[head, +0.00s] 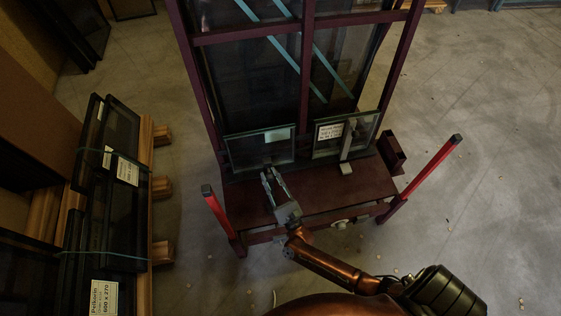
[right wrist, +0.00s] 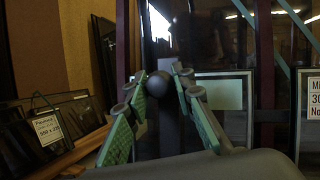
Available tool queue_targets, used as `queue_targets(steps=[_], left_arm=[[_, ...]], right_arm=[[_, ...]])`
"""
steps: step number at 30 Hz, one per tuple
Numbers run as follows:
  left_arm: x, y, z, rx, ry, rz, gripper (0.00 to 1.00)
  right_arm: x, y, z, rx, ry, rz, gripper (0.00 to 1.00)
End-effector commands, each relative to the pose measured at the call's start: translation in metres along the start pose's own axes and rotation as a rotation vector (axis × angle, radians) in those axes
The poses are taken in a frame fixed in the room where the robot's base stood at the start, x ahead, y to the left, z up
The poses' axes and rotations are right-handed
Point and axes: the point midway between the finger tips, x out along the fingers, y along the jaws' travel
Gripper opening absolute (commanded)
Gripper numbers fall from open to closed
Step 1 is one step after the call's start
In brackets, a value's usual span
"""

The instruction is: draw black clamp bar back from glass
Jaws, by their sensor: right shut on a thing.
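My right gripper (head: 268,174) reaches up over the dark red shelf of the frame, in front of the left small glass pane (head: 258,150). In the right wrist view its green-padded fingers (right wrist: 162,80) stand on both sides of a round black knob (right wrist: 160,88), shut on it. The knob tops the black clamp bar, whose dark post shows below it (right wrist: 169,128). In the head view the bar is mostly hidden by the gripper, and its gap to the glass cannot be told. My left gripper is not in view.
A light grey clamp bar (head: 347,140) stands at the right small pane (head: 367,132), which carries a white label (head: 330,131). Red posts (head: 216,211) (head: 433,167) flank the shelf (head: 330,195). Dark framed panes (head: 120,190) lean on a wooden rack at left.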

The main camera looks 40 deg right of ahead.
Motion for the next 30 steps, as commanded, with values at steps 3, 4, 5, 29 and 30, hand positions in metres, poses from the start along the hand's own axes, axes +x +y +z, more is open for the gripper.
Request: queue_targets(steps=[3,4,5,29,30], left_arm=[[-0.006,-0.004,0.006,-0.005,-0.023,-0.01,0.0],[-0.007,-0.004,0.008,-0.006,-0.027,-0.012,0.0],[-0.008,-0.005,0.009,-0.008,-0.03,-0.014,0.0],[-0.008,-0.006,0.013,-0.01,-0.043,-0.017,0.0],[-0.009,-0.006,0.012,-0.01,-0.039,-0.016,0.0]], right_arm=[[-0.018,0.003,0.006,0.0,0.005,0.0,0.0],[-0.02,0.004,0.008,0.001,0.005,0.0,0.0],[-0.022,0.004,0.009,0.001,0.004,-0.001,0.0],[-0.026,0.005,0.011,0.001,0.002,-0.001,0.41],[-0.026,0.005,0.011,0.0,0.002,-0.001,0.41]])
